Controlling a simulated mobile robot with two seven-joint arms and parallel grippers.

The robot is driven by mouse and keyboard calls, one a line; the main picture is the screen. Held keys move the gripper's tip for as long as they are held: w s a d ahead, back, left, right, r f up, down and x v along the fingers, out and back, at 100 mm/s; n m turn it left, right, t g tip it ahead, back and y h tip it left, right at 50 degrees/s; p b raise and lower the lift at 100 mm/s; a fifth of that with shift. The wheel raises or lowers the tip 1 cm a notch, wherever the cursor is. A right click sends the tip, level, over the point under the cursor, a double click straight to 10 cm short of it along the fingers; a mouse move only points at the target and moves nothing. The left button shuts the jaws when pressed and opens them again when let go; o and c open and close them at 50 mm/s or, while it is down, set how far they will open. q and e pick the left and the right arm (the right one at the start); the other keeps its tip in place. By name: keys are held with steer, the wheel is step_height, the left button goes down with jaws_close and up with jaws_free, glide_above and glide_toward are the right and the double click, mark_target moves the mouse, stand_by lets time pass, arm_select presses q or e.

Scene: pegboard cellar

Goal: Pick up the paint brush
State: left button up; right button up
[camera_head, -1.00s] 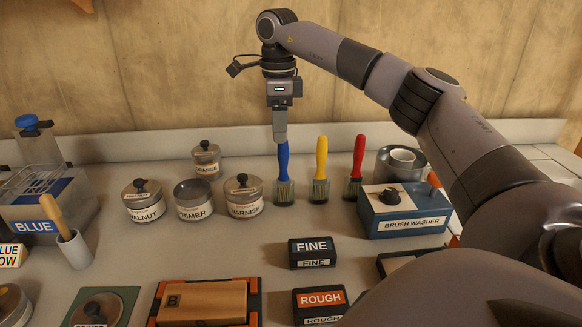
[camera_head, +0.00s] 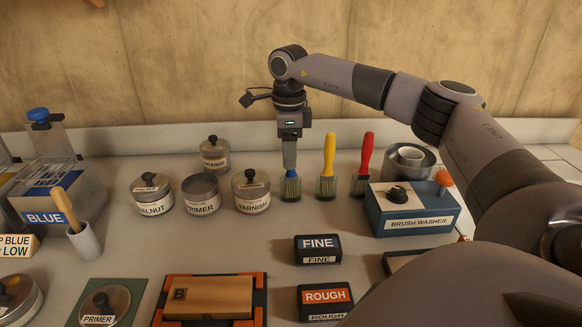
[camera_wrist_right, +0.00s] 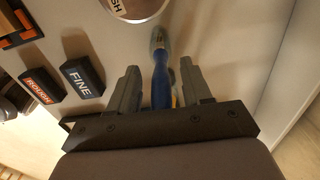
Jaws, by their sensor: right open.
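Three paint brushes stand upright, bristles down, in a row at the back of the bench: a blue-handled brush (camera_head: 291,187), a yellow-handled brush (camera_head: 327,165) and a red-handled brush (camera_head: 363,165). My right gripper (camera_head: 289,165) points down over the blue brush and hides most of its handle. In the right wrist view the blue handle (camera_wrist_right: 161,80) lies between the two spread fingers of the gripper (camera_wrist_right: 158,88), with a gap on each side. The right gripper is open. My left gripper is not in view.
Varnish (camera_head: 251,192), primer (camera_head: 201,195) and walnut (camera_head: 151,195) cans stand left of the brushes. The brush washer (camera_head: 415,212) is to the right. FINE (camera_head: 318,249) and ROUGH (camera_head: 325,301) blocks lie in front. The bench between the brushes and the FINE block is clear.

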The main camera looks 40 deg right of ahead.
jaws_close()
steer(key=shift+r, duration=0.1)
step_height(320, 180, up, 20)
steer(key=p, duration=0.2)
steer(key=shift+p, duration=0.3)
steer(key=c, duration=0.6)
jaws_free()
jaws_close()
